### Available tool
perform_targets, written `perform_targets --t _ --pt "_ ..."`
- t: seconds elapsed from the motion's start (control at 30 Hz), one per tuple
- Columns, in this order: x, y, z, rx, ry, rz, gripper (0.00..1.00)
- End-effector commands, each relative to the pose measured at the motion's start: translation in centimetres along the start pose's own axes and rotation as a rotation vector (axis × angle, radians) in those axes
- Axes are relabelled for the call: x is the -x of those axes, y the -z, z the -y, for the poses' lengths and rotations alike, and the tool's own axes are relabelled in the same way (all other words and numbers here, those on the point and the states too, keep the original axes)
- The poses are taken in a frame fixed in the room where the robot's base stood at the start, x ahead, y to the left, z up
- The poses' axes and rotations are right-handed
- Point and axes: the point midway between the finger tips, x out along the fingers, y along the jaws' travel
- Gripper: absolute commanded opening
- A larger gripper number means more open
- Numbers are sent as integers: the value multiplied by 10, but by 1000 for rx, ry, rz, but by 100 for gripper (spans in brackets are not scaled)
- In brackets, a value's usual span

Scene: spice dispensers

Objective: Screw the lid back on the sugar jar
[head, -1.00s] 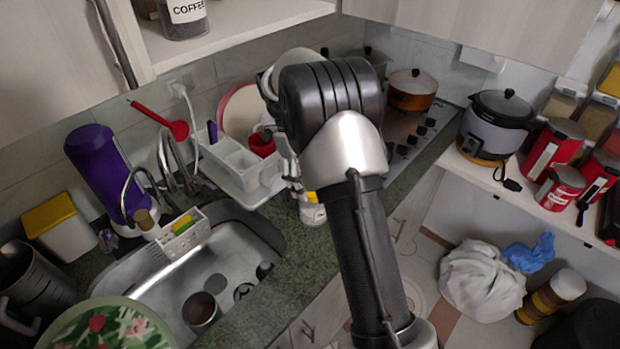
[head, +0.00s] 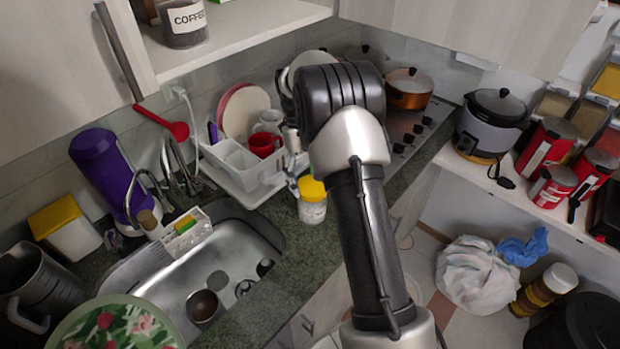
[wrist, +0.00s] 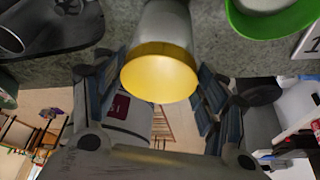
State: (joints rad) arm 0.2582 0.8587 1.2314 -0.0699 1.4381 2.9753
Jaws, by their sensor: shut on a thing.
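The sugar jar (head: 313,210), pale with a label too small to read, stands upright on the counter beside the dish rack in the head view. Its yellow lid (head: 312,188) sits on top; I cannot tell how tightly. In the wrist view the grey jar body (wrist: 167,28) is at top centre, with the yellow lid (wrist: 160,78) facing the camera. My gripper (head: 292,178) reaches the jar from the left and behind in the head view. In the wrist view its fingers flank the lid, and it is shut on the lid. The exact finger contact is partly hidden.
A white dish rack (head: 240,165) with plates and a red mug (head: 262,145) stands close to the left. The sink (head: 215,265) is left of the jar. An orange pot (head: 409,90) is on the stove behind. The counter's front edge is near the jar.

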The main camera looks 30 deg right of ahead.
Motion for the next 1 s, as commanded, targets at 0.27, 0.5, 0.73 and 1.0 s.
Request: perform_targets --t 0.27,0.5,0.73,1.0 --pt "0 0 0 2 0 0 80" --pt "0 0 0 2 1 0 80" --pt "1 3 -6 249 103 -3 80" --pt "-3 3 -9 700 290 -2 80"
